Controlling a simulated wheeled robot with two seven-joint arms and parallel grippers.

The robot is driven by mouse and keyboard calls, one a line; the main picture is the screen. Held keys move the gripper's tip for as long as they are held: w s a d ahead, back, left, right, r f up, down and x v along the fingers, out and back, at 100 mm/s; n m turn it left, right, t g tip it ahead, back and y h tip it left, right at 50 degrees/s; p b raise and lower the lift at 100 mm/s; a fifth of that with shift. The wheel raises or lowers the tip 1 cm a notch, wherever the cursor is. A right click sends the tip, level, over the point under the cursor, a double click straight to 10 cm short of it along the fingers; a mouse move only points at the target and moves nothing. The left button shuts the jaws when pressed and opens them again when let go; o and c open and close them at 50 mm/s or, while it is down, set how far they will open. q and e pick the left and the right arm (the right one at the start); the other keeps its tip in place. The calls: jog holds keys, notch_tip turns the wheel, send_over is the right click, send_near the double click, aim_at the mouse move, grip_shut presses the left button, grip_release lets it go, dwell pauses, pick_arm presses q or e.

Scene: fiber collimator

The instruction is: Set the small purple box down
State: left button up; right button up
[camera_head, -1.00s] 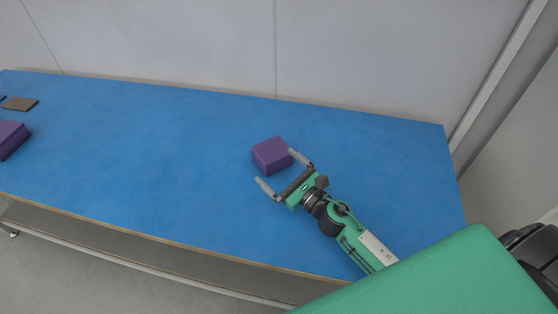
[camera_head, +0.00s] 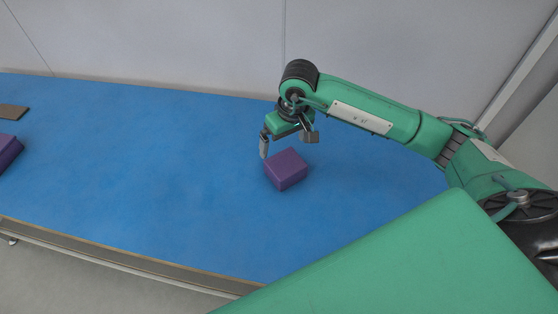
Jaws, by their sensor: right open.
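The small purple box (camera_head: 286,170) rests on the blue table top, right of the middle of the head view. My right gripper (camera_head: 276,153) is open, with its fingers pointing down at the box's far left side. My left gripper is not in view.
A larger purple block (camera_head: 8,151) and a flat brown piece (camera_head: 13,112) lie at the left edge of the blue table (camera_head: 150,165). The table between them and the small box is clear. A grey wall (camera_head: 180,45) stands behind.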

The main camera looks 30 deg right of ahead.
aim_at(286, 164)
jog(key=shift+h, duration=0.4)
jog(key=f, duration=0.2)
jog(key=w+d+f+p, duration=0.1)
jog(key=f, duration=0.4)
jog(key=shift+w+d+f, duration=0.15)
jog(key=shift+d+f, duration=0.05)
jog(key=shift+s+a+f+p, duration=0.1)
jog(key=shift+f+p, duration=0.5)
jog(key=shift+f, duration=0.6)
jog(key=shift+s+a+f+p, duration=0.1)
jog(key=shift+f+p, duration=0.5)
jog(key=shift+f, duration=0.85)
jog(key=shift+w+d+f, duration=0.1)
jog(key=shift+f, duration=0.05)
pick_arm(q)
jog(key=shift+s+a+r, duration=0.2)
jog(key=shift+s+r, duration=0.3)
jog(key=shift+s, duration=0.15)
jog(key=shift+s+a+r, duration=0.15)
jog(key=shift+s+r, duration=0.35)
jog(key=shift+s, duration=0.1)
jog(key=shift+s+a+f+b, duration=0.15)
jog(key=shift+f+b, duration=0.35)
jog(key=shift+b, duration=0.05)
pick_arm(e)
jog(key=shift+f, duration=0.25)
